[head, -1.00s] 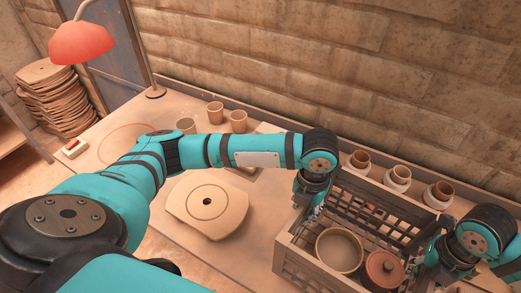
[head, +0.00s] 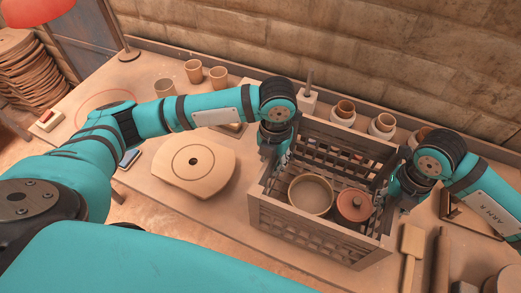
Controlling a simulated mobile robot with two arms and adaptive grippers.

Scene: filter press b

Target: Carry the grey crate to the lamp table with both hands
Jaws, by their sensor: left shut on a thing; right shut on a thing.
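The grey slatted crate (head: 298,225) is at the right of the middle in the head view. The fingertips are partly hidden by the wrists and slats. I cannot tell whether the crate's bottom touches the table. The table (head: 215,222) runs along the wall, with a red-shaded lamp (head: 32,12) at its far left end.
Several cups (head: 194,71) and jars (head: 344,112) stand along the back. A red ring is drawn on the table at left, partly behind my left arm. A wooden paddle (head: 412,242) and roller lie at right.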

